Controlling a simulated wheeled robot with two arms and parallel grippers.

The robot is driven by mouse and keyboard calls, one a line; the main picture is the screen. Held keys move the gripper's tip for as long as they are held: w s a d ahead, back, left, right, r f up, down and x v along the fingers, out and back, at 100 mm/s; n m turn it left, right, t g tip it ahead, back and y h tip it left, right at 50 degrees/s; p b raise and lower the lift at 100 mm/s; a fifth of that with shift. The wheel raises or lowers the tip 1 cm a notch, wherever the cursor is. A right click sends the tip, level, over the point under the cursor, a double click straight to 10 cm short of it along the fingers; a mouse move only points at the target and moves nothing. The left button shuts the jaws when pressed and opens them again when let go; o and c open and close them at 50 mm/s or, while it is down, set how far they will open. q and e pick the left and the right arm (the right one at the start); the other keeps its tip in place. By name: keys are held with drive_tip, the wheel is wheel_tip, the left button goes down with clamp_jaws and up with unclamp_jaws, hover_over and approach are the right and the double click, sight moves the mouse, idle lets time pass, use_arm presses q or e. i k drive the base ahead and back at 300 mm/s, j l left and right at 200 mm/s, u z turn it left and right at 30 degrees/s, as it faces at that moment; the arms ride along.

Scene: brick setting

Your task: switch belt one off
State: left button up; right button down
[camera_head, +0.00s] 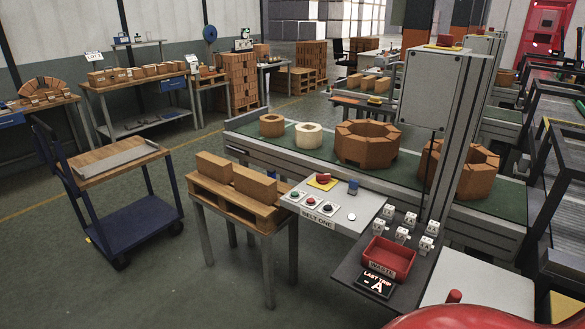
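A grey control panel labelled BELT ONE (318,224) stands at the near edge of the belt. On it sit a green button (295,195), a red button (311,201) and a black knob or button (328,208), each on a white plate. Behind them a red mushroom-shaped button (322,178) sits on a yellow plate. A small blue item (353,187) and a white round piece (351,216) are to the right. The green belt (285,144) carries brick rings, including a large one (366,143). Whether the belt runs cannot be told. Neither gripper is in view.
A red WASTE bin (388,258), a LAST TRIP sign (375,283) and several white blocks (402,235) are right of the panel. A wooden pallet stand with bricks (237,196) is left of it. A blue cart (122,208) stands further left; open floor lies between.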

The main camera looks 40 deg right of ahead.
sight(321, 178)
drive_tip(key=i+j+z, duration=0.1)
drive_tip(key=i+z, duration=0.2)
drive_tip(key=i, duration=0.2)
drive_tip(key=i+j+z, duration=0.3)
drive_tip(key=i, duration=0.15)
drive_tip(key=i+l+z, duration=0.2)
drive_tip(key=i+z, duration=0.25)
drive_tip(key=i+l+z, duration=0.1)
drive_tip(key=i+z, duration=0.35)
drive_tip(key=i+l, duration=0.15)
